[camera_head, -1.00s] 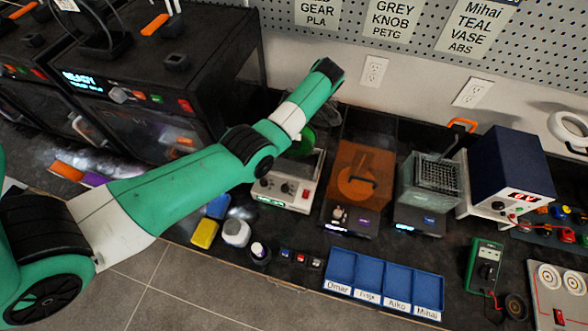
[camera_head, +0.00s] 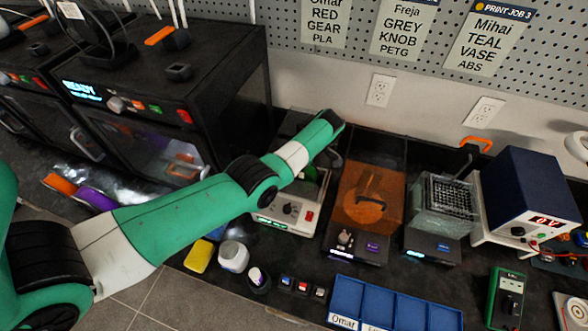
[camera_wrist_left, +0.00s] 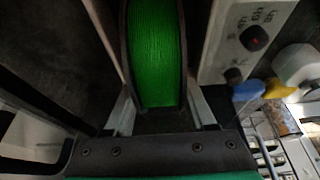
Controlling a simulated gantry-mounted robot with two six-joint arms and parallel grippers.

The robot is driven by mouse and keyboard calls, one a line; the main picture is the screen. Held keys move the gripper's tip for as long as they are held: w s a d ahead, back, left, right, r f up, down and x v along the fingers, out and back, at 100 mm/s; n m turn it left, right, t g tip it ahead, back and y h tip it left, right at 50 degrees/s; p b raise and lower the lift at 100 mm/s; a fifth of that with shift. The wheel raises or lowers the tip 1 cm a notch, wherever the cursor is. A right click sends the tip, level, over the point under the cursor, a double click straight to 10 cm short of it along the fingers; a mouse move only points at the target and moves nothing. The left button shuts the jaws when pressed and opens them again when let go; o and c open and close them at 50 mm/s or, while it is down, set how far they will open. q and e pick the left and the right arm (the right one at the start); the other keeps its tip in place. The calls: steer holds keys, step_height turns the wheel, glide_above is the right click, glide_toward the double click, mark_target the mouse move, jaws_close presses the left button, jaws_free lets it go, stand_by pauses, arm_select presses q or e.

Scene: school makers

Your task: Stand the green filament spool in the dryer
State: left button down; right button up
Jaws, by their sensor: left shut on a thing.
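The green filament spool (camera_wrist_left: 157,55) is upright between the two fingers of my left gripper (camera_wrist_left: 160,105), which is shut on it, in the left wrist view. In the head view my left arm covers most of the spool, with only a little green showing. A white-fronted unit with knobs and a red switch (camera_head: 288,211), apparently the dryer, stands under the end of my left arm. Its panel also shows beside the spool in the left wrist view. I cannot tell whether the spool touches the unit or is inside it. My right gripper is not in view.
A black printer (camera_head: 165,95) stands left of the arm. An orange see-through box (camera_head: 368,195) and a glass tank with a mesh basket (camera_head: 440,205) stand to the right. A white jar (camera_head: 233,256), yellow block (camera_head: 198,256) and blue tray (camera_head: 392,303) are in front.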

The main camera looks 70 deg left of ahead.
arm_select(q)
steer(key=shift+c, duration=1.1)
jaws_free()
steer(key=shift+f, duration=0.1)
steer(key=p+v, duration=0.3)
steer(key=v, duration=0.9)
steer(key=shift+w, duration=0.1)
